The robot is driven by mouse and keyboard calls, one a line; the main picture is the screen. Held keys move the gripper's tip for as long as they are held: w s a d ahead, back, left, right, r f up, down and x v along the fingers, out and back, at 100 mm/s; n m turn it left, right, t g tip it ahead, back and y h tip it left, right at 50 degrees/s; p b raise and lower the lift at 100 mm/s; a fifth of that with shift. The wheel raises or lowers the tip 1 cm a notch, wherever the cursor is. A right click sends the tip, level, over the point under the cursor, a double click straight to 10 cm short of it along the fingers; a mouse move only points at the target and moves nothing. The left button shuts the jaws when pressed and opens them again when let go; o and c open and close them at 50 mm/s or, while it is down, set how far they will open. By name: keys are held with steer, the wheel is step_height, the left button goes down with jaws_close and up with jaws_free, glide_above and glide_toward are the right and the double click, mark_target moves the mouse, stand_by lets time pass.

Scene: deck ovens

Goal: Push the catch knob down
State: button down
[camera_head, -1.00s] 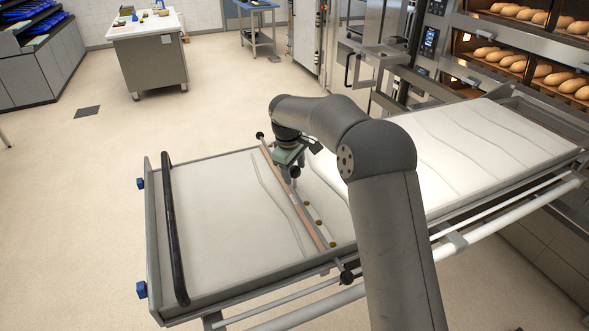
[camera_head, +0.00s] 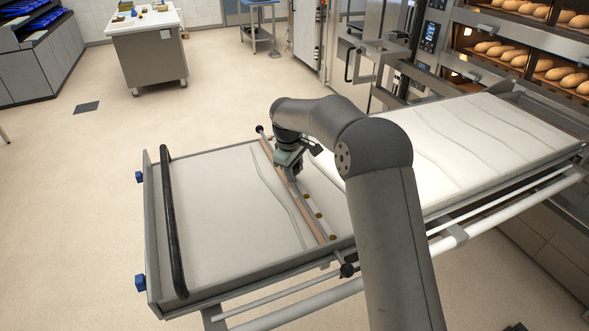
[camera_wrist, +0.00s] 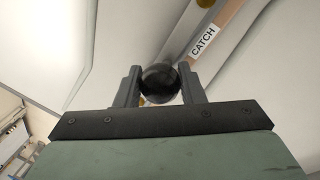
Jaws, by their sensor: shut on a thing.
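The catch knob (camera_wrist: 160,83) is a dark round ball in the wrist view. My gripper (camera_wrist: 158,88) has one finger on each side of it and is shut on it. A label reading "CATCH" (camera_wrist: 203,42) lies on the wooden strip just right of the knob. In the head view, my gripper (camera_head: 293,172) is down at the crossbar (camera_head: 312,212) of the loader, and the arm hides most of the knob there.
The loader's white belt (camera_head: 215,200) spreads on both sides of the crossbar. A black handle bar (camera_head: 172,220) runs along its left end. Dark end knobs (camera_head: 347,270) stick out at the bar's ends. Ovens with loaves (camera_head: 500,55) stand at upper right.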

steer(key=shift+f, duration=0.15)
steer(key=c, duration=1)
jaws_free()
steer(key=shift+o, duration=0.2)
steer(key=s+a+r+b, duration=0.1)
steer(key=s+r+b, duration=0.1)
steer(key=r, duration=1.5)
steer(key=shift+s+a, duration=0.35)
steer(key=shift+s, duration=0.15)
